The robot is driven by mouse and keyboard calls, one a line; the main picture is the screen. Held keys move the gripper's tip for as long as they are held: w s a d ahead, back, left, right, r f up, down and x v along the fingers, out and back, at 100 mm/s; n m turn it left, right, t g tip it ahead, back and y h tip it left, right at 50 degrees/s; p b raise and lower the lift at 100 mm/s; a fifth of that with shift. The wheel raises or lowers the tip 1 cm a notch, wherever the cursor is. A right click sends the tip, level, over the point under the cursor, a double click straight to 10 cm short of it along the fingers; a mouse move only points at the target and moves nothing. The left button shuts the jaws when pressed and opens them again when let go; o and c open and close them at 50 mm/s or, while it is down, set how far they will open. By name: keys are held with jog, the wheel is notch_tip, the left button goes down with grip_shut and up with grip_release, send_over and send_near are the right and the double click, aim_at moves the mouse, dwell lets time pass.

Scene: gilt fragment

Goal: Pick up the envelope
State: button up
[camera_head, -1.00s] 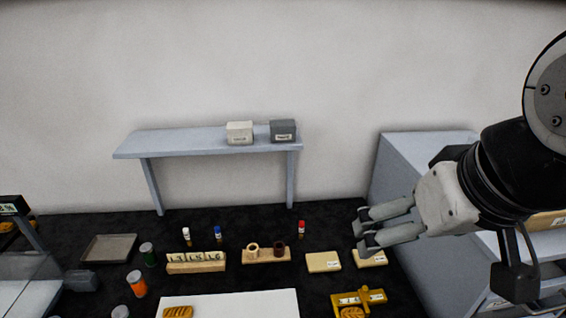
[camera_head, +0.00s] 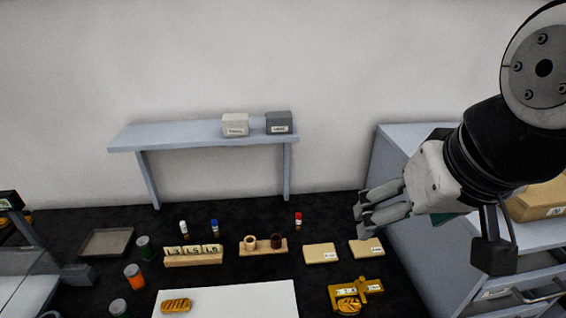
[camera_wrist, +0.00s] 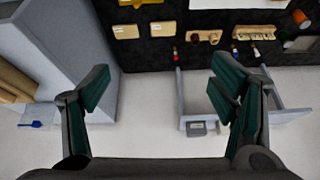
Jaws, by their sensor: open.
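No thing is clearly readable as the envelope. Two flat tan labelled pieces, a left one (camera_head: 320,253) and a right one (camera_head: 367,248), lie on the black table; they also show in the wrist view, the left one (camera_wrist: 163,28) and the right one (camera_wrist: 126,32). A thicker brown labelled piece (camera_head: 545,199) lies on the grey cabinet at the right, partly behind my arm. Brown pieces (camera_wrist: 14,80) also show at the left of the wrist view.
The grey cabinet (camera_head: 392,150) with drawers stands right of the table. A wall shelf (camera_head: 180,138) holds two small boxes. A numbered wooden block (camera_head: 194,257), a holder (camera_head: 263,247), a gold fixture (camera_head: 348,295) and several small bottles crowd the table.

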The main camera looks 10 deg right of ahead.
jog(key=w+f+m+g+b, duration=0.25)
jog(key=w+f+m, duration=0.25)
jog(key=w, duration=0.5)
jog(key=m+g+b, duration=0.3)
jog(key=m+b, duration=0.2)
jog(key=m, duration=0.7)
send_over(320, 252)
notch_tip(320, 252, down, 22)
notch_tip(320, 252, down, 8)
jog(key=shift+s+a+f, duration=0.1)
jog(key=shift+a, duration=0.05)
jog(key=shift+f+p, duration=0.55)
jog(key=shift+f, duration=2.1)
jog(key=shift+c, duration=0.5)
jog(key=c, duration=0.9)
